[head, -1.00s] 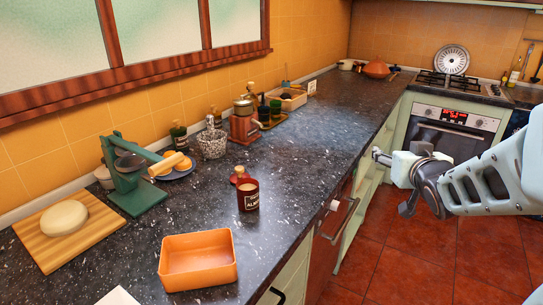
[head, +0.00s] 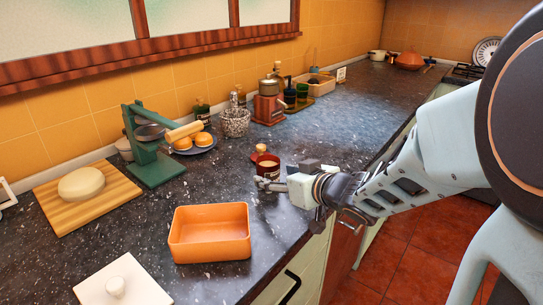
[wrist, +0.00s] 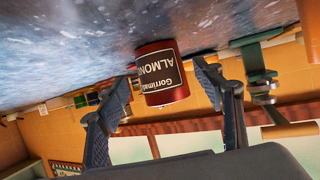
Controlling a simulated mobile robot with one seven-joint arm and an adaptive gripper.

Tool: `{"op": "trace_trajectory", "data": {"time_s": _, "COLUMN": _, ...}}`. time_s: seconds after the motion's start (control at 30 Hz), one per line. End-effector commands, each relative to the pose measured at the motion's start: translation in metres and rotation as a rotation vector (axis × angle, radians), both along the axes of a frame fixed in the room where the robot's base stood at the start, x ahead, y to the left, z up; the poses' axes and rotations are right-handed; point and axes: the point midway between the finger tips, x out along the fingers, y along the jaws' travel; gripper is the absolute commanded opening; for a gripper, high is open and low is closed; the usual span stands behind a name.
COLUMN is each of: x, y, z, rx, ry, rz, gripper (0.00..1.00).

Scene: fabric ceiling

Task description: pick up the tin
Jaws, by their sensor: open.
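The tin (head: 267,167) is a small dark red cylinder with a black label reading ALMOND, standing upright on the dark counter. In the wrist view, which is upside down, the tin (wrist: 162,75) sits between the fingertips of my gripper (wrist: 161,85).
An orange tray (head: 209,256) is in front left.

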Motion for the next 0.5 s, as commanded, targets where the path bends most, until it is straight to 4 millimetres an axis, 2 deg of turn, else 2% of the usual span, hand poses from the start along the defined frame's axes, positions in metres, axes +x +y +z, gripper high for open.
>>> {"op": "trace_trajectory", "data": {"time_s": 0.23, "x": 0.023, "y": 0.019, "z": -0.018, "rx": 0.0, "ry": 0.0, "rz": 0.002, "gripper": 0.61}}
{"op": "trace_trajectory", "data": {"time_s": 0.4, "x": 0.038, "y": 0.027, "z": -0.022, "rx": 0.001, "ry": -0.001, "rz": 0.0, "gripper": 0.61}}
{"op": "trace_trajectory", "data": {"time_s": 0.5, "x": 0.04, "y": 0.028, "z": -0.021, "rx": 0.0, "ry": -0.001, "rz": -0.001, "gripper": 0.61}}
